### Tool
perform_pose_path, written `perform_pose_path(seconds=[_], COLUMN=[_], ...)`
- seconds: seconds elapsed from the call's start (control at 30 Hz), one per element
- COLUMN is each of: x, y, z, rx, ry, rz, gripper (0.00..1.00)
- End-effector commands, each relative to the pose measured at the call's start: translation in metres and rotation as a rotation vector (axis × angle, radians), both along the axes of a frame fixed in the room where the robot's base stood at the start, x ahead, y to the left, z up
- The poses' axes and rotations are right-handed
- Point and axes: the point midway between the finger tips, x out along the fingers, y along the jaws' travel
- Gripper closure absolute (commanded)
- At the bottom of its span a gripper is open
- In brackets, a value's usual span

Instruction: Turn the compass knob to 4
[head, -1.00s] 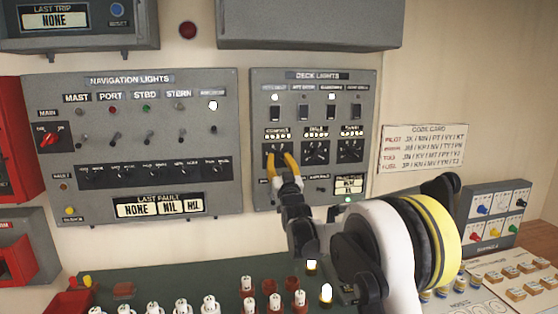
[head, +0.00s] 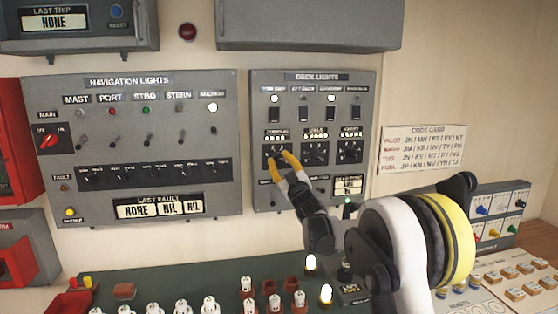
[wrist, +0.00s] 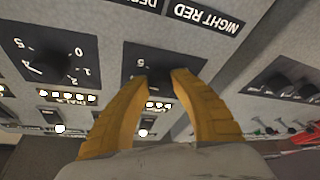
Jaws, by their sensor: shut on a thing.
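The compass knob (head: 276,153) is the leftmost of three dark rotary knobs in the row on the grey deck lights panel (head: 257,110). My gripper (head: 281,163) has its yellow fingers on it from below and the right, covering part of its dial. In the wrist view the panel appears upside down, and my gripper (wrist: 166,76) is shut on the dark compass knob (wrist: 159,80) between its fingertips. A 5 shows on its plate (wrist: 140,58); the other numbers and the pointer are hidden or too small to read.
The dials knob (head: 315,153) and the rightmost knob (head: 349,151) are close by on the right. Toggle switches (head: 303,112) sit above. The navigation lights panel (head: 130,130) is to the left. A console with pegs (head: 210,303) lies below.

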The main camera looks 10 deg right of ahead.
Motion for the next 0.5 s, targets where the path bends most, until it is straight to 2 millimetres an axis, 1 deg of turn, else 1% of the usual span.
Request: perform_pose_path(seconds=[0.2, 0.5], x=[0.0001, 0.0001], y=[-0.0016, -0.0015], z=[0.0024, 0.0026], rx=[-0.176, -0.344], ry=[0.000, -0.001], rz=[0.000, 0.001], gripper=[1.00, 1.00])
